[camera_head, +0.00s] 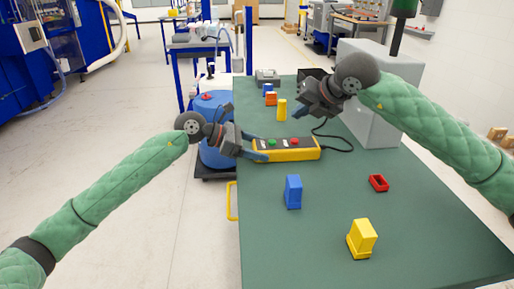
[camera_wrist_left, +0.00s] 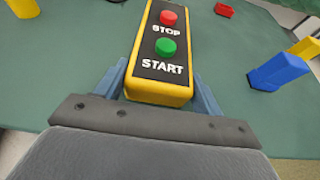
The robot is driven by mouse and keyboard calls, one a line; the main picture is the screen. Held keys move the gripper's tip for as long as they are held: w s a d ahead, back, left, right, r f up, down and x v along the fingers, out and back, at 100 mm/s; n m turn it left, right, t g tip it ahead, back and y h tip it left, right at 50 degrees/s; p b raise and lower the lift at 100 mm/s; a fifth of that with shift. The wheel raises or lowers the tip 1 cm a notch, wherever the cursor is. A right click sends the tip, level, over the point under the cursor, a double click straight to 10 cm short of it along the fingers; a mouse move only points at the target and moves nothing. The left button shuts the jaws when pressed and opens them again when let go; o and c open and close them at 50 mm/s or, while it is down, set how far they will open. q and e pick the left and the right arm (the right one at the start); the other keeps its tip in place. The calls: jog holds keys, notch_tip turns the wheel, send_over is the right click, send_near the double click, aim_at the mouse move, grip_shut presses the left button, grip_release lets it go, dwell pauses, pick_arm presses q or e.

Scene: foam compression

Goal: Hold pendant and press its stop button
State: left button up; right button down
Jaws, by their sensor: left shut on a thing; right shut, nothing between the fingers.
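The yellow pendant (camera_head: 290,155) lies on the green table, its black top facing up. My left gripper (camera_head: 258,150) is shut on its left end, the START end in the left wrist view, with a finger on each side. In that view, the green START button (camera_wrist_left: 166,46) is nearer the gripper and the red STOP button (camera_wrist_left: 168,17) is farther along the pendant. Both buttons are uncovered. My right gripper (camera_head: 299,109) is shut and empty, above and behind the pendant, apart from it.
A blue block (camera_head: 293,191), a yellow block (camera_head: 362,238) and a red open block (camera_head: 378,183) stand in front of the pendant. A yellow piece (camera_head: 282,109) stands behind it. A grey cabinet (camera_head: 377,120) is at right. A black cable (camera_head: 338,142) leaves the pendant's right end.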

pick_arm(q)
jog(key=o, duration=1.5)
jog(key=shift+c, duration=0.2)
